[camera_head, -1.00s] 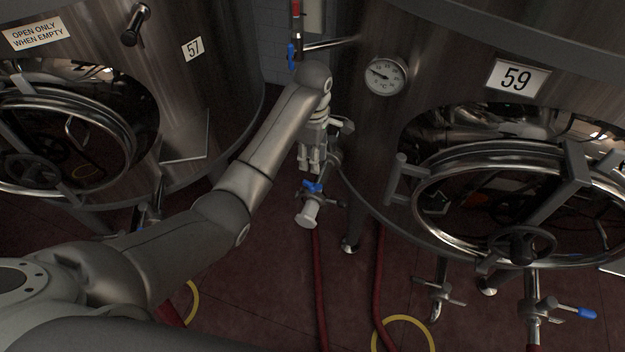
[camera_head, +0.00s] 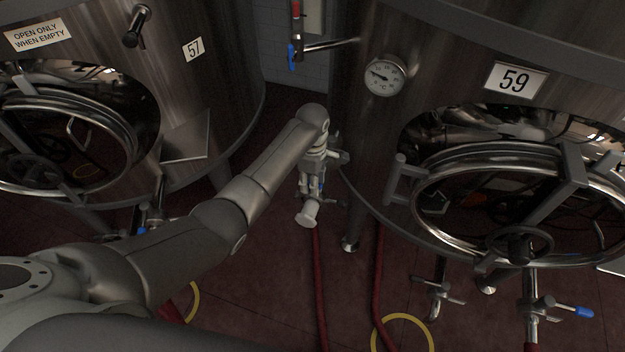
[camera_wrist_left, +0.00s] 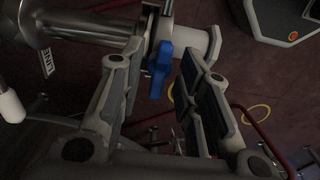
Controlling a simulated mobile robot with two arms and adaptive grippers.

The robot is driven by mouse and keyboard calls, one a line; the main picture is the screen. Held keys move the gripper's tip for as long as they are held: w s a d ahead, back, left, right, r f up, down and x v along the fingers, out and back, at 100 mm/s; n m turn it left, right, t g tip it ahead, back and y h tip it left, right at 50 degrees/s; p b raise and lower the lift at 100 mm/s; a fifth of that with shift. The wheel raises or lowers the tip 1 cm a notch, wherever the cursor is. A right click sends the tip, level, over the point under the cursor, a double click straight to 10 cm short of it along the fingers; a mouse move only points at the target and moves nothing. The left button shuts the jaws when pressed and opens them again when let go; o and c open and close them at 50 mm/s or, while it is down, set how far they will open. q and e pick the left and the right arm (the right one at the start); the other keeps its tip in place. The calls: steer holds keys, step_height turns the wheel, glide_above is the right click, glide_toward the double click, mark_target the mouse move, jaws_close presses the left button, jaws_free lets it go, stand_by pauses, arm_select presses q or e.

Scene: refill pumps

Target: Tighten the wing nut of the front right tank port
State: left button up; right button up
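The tank port at the front right shows as a pale end cap (camera_head: 308,214) below my left gripper (camera_head: 313,188). In the left wrist view, a metal pipe (camera_wrist_left: 85,27) leads to a clamp (camera_wrist_left: 156,14), a blue lever (camera_wrist_left: 160,68) and the pale end piece (camera_wrist_left: 203,40). My left gripper (camera_wrist_left: 162,75) is open. Its two fingers stand apart on either side of the blue lever, and I see no grip on it. I cannot make out the wing nut for certain; the clamp area is dark and partly cut off. My right gripper is not in view.
Tank 59 (camera_head: 372,130) stands just right of the gripper, with a round gauge (camera_head: 384,76) and an open hatch (camera_head: 430,190). Tank 57 (camera_head: 185,95) stands left. A pipe with a blue-handled valve (camera_head: 292,57) is behind. Red hoses (camera_head: 320,285) run over the floor.

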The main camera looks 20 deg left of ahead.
arm_select(q)
jaws_close()
steer(key=shift+r, duration=0.1)
